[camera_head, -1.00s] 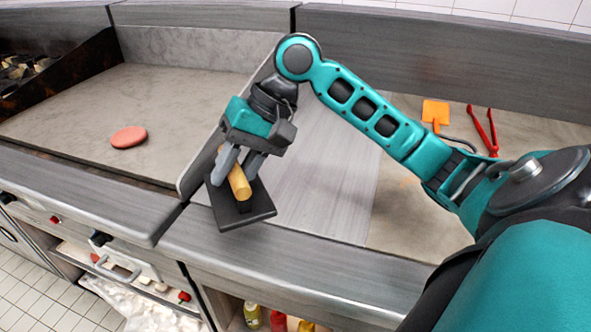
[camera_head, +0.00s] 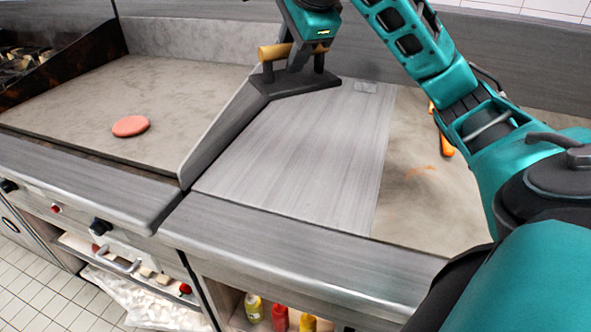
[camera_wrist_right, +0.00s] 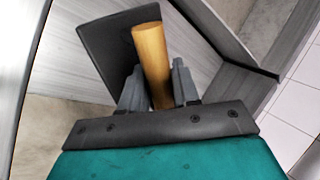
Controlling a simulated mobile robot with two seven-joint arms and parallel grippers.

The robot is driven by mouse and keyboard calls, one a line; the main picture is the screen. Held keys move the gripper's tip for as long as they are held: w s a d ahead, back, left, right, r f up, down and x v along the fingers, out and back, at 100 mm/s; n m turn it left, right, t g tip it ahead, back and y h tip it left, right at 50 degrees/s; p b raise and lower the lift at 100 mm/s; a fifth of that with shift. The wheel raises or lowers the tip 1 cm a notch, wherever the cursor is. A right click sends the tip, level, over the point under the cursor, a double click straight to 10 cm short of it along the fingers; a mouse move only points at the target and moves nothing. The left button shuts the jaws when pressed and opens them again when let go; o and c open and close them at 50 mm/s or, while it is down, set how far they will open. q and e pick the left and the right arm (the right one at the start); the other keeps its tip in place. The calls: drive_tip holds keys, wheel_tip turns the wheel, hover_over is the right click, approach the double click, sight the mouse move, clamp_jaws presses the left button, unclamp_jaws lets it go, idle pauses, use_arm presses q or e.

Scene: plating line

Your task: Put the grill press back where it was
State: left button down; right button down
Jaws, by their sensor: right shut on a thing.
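The grill press has a flat dark plate (camera_head: 300,86) and a wooden handle (camera_head: 272,52). It is at the back of the counter, by the grill's side divider and over the back of the bare steel section. I cannot tell whether the plate touches the surface. My right gripper (camera_head: 296,58) is shut on the wooden handle from above. In the right wrist view the handle (camera_wrist_right: 152,62) sits between the two grey fingers, with the dark plate (camera_wrist_right: 107,48) beyond it. My left gripper is not in view.
A pink patty (camera_head: 130,126) lies on the flat grill (camera_head: 75,110) at left. The steel divider (camera_head: 225,130) separates the grill from the bare steel section (camera_head: 300,155). An orange utensil (camera_head: 446,145) lies at right, partly behind my arm. Bottles (camera_head: 280,317) stand on the shelf below.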

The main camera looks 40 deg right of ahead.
sight(297, 78)
drive_tip(key=shift+d+r, duration=0.1)
drive_tip(key=shift+r, duration=0.1)
